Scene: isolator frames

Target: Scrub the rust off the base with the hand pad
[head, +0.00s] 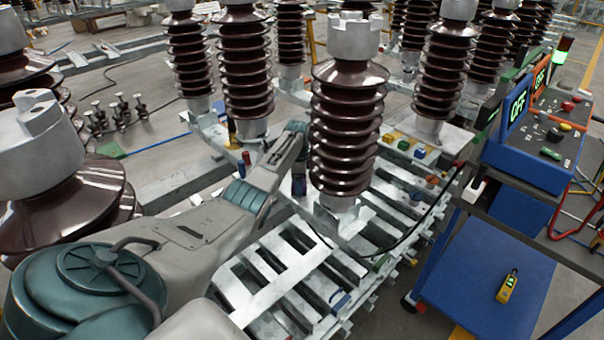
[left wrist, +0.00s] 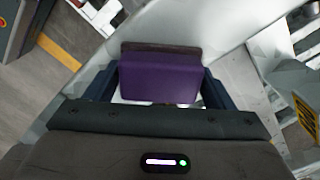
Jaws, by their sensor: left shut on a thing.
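My left gripper (left wrist: 158,88) is shut on the hand pad (left wrist: 160,80), a purple block with a dark brown layer along its far edge. The pad sits between the two dark blue fingers. Light grey metal of the base (left wrist: 190,22) lies beyond and around the pad in the left wrist view; I cannot tell whether the pad touches it. In the head view the base (head: 345,226) is a grey metal frame under a brown ribbed insulator (head: 347,130). My left arm reaches toward it, and the pad is not clearly visible there. No rust patch can be made out. My right gripper is not in view.
Several brown insulators stand close around my arm, one at the near left (head: 60,150). A slatted metal frame (head: 290,270) lies in front. A blue control box (head: 525,150) reading OFF stands at right, above a blue shelf with a yellow handheld device (head: 508,286).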

